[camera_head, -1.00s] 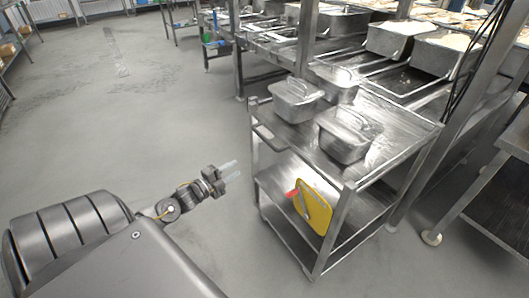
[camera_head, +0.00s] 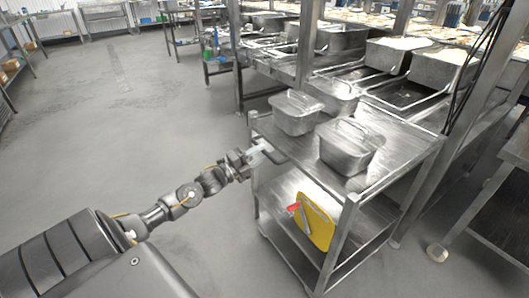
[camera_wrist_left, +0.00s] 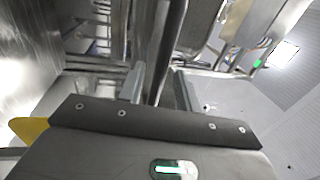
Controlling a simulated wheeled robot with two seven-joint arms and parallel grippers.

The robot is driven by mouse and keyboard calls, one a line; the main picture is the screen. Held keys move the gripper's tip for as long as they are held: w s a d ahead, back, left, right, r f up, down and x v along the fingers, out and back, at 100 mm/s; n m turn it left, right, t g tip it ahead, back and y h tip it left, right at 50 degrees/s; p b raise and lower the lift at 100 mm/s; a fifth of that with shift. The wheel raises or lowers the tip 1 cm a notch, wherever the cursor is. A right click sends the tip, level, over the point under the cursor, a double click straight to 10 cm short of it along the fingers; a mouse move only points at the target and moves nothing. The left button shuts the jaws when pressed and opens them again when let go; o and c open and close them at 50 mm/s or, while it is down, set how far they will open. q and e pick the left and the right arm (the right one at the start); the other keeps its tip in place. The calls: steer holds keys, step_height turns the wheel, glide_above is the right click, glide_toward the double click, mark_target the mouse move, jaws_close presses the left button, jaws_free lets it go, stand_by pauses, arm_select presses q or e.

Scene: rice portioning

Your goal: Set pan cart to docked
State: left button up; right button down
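The pan cart (camera_head: 392,180) is a metal two-shelf cart in the middle right of the head view. Lidded metal pans (camera_head: 346,147) stand on its top. Its push handle (camera_head: 271,154) sticks out at the near left end. My left gripper (camera_head: 259,150) is at this handle. In the left wrist view, the left gripper (camera_wrist_left: 158,84) has its fingers apart, and a dark bar (camera_wrist_left: 172,45), seemingly the handle, runs between them. I cannot tell whether the fingers touch it. My right gripper is not in view.
A yellow board (camera_head: 316,222) with a red-tipped item is at the cart's lower level. A serving counter with food pans (camera_head: 340,38) stands behind the cart. A metal table (camera_head: 495,210) is at the right. The floor (camera_head: 130,120) at left is clear.

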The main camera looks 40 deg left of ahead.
arm_select(q)
steer(key=shift+x, duration=1.05)
jaws_close()
